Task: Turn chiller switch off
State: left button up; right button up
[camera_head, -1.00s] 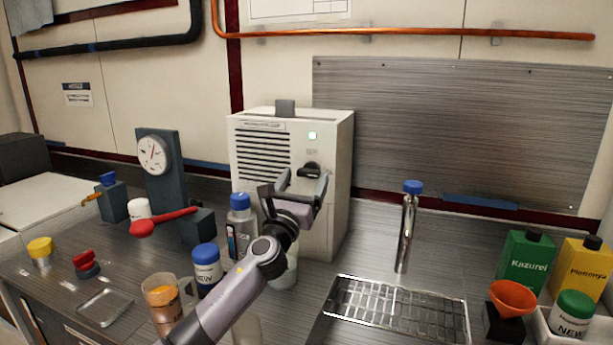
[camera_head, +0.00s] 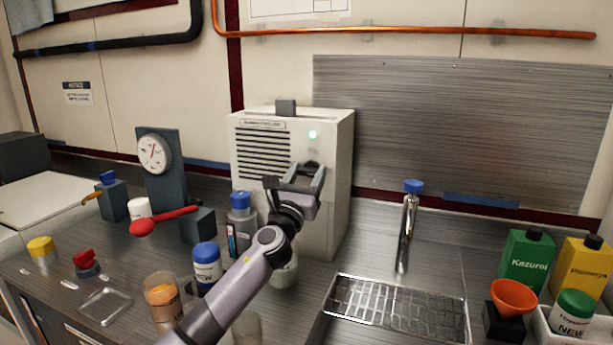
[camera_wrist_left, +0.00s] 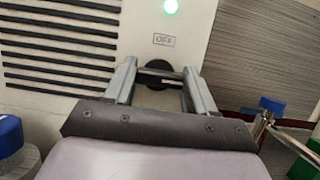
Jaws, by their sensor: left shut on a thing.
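The chiller is a white box (camera_head: 276,158) with a slatted vent, standing against the back wall. Its black switch knob (camera_head: 312,167) is on the front face below a small lit lamp (camera_head: 313,134). My left gripper (camera_head: 298,176) is at the chiller front, shut on the knob. In the wrist view its fingers (camera_wrist_left: 160,72) lie on either side of the knob, which they partly hide. My right gripper is out of view.
A blue-capped bottle (camera_head: 241,222) stands left of my forearm, close to the chiller. A blue-topped tap (camera_head: 408,225) and a sink grate (camera_head: 396,308) are to the right. A gauge stand (camera_head: 160,170) and a red-handled valve (camera_head: 165,220) are left.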

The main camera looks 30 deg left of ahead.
pick_arm(q)
jog(key=n+g+y, duration=0.1)
jog(key=n, duration=0.2)
jog(key=n+y, duration=0.2)
jog(key=n, duration=0.1)
jog(key=shift+d+n+g, duration=0.1)
jog(key=shift+n+g, duration=0.3)
jog(key=n+g+y, duration=0.1)
jog(key=n, duration=0.2)
jog(key=n+g+y, duration=0.1)
jog(key=n, duration=0.2)
jog(key=n+g+p, duration=0.1)
jog(key=n, duration=0.3)
jog(key=shift+r+g+y+p, duration=0.15)
jog(key=shift+g+y+p, duration=0.15)
jog(key=shift+g+p, duration=0.1)
jog(key=n+g+p, duration=0.1)
jog(key=n, duration=0.1)
jog(key=n+p, duration=0.1)
jog(key=n, duration=0.2)
jog(key=shift+g, duration=0.4)
jog(key=shift+n+p, duration=0.3)
jog(key=o, duration=1)
jog(key=shift+o, duration=0.2)
